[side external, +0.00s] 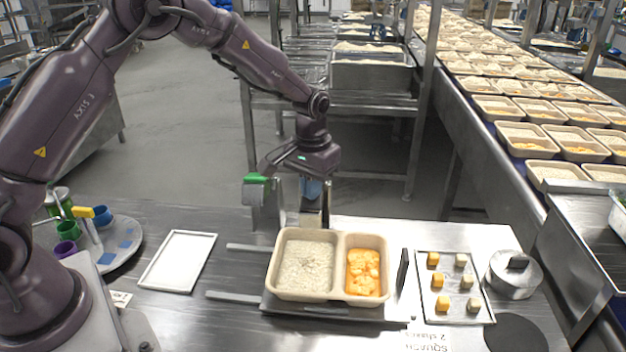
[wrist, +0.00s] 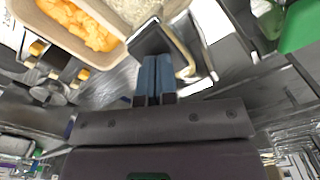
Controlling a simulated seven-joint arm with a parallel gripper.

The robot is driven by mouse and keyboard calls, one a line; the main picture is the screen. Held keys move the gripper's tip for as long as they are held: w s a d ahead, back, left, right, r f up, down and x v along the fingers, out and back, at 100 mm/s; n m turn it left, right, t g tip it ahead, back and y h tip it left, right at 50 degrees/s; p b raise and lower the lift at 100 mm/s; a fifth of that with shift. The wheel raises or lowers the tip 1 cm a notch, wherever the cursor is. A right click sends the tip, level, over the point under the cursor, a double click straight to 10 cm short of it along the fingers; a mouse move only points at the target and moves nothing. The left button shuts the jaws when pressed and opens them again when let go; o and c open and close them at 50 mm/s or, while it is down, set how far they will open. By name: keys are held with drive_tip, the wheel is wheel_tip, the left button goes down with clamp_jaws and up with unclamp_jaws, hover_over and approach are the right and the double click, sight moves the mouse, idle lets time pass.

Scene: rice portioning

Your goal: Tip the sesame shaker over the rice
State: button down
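My gripper (wrist: 155,78) has its two blue fingers close together, shut on what looks like the sesame shaker (wrist: 150,40), a small metal box with a dark face. In the side view my gripper (side external: 312,188) hangs behind the tray, and the shaker (side external: 312,219) is below its fingers, near the tray's back edge. How far the shaker is tilted is hard to tell. The rice (side external: 305,268) fills the left compartment of the beige tray (side external: 337,236) and shows small dark specks in its middle. Orange squash (side external: 362,272) lies in the right compartment.
A white board (side external: 178,261) lies left of the tray. A plate of yellow and pale cubes (side external: 453,285) and a round metal lidded pot (side external: 515,274) are at the right. A green-topped metal piece (side external: 256,179) stands behind left. Small coloured cups (side external: 68,230) sit far left.

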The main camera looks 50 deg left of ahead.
drive_tip(key=shift+w+a+r, duration=0.15)
drive_tip(key=shift+a+r, duration=0.05)
drive_tip(key=shift+r, duration=0.7)
drive_tip(key=shift+w+a+r, duration=0.15)
drive_tip(key=shift+w+r, duration=0.05)
drive_tip(key=shift+r, duration=0.7)
drive_tip(key=shift+w+a+r, duration=0.15)
drive_tip(key=shift+a+r, duration=0.05)
drive_tip(key=shift+r, duration=0.7)
drive_tip(key=shift+r, duration=0.1)
drive_tip(key=s+d+r+m+t, duration=0.1)
drive_tip(key=s+d+r+t, duration=0.15)
drive_tip(key=s+r, duration=1)
drive_tip(key=s+r+m+t, duration=0.2)
drive_tip(key=s+t, duration=0.1)
drive_tip(key=s, duration=1.2)
drive_tip(key=shift+s+d, duration=0.2)
drive_tip(key=shift+d, duration=0.15)
